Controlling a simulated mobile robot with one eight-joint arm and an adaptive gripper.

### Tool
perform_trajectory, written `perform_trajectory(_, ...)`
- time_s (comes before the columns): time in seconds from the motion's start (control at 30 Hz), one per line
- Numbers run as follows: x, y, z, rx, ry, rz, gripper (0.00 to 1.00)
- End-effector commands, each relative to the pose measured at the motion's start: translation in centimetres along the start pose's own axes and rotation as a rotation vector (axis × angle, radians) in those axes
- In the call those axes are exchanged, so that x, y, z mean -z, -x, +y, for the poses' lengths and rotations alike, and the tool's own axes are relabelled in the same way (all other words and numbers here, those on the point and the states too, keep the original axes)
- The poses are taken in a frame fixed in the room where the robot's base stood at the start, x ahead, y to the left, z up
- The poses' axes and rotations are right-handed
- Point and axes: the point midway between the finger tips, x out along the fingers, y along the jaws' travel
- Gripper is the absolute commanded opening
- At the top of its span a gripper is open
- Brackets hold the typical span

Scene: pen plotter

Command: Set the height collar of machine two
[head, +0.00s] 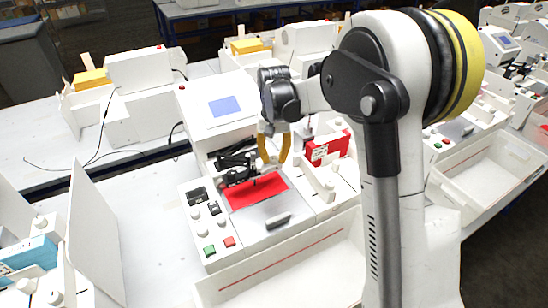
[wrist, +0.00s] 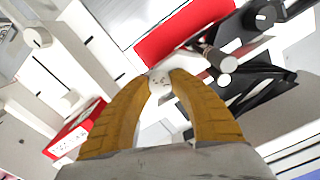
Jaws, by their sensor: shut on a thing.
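My gripper (head: 272,163) is at the right side of the white plotter (head: 212,128) in the middle of the head view, near its black pen arm (head: 236,166). In the wrist view the two yellow fingers (wrist: 163,75) are closed on a small white round collar (wrist: 160,84) with dark marks on its face. The marks are too small to read. In the head view the collar cannot be made out behind the fingers. A red sheet (head: 257,190) lies on the plotter's bed below, and it also shows in the wrist view (wrist: 180,32).
A red and white box (head: 327,148) stands close to the right of my gripper. A panel with green (head: 209,250) and red buttons is at the plotter's front left. A white tray (head: 300,270) lies in front. Similar machines stand to either side and behind.

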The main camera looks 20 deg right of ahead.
Motion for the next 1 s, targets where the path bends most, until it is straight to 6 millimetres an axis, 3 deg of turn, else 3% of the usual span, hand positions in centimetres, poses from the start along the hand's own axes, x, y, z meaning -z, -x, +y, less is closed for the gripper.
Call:
perform_trajectory(0.77,0.00,0.01,0.00,0.000,-0.109,0.000,0.00)
perform_trajectory(0.8,0.00,0.01,0.00,0.000,-0.109,0.000,0.31)
perform_trajectory(0.87,0.00,0.01,0.00,0.000,-0.109,0.000,0.49)
perform_trajectory(1.0,0.00,0.01,0.00,0.000,-0.108,0.000,0.50)
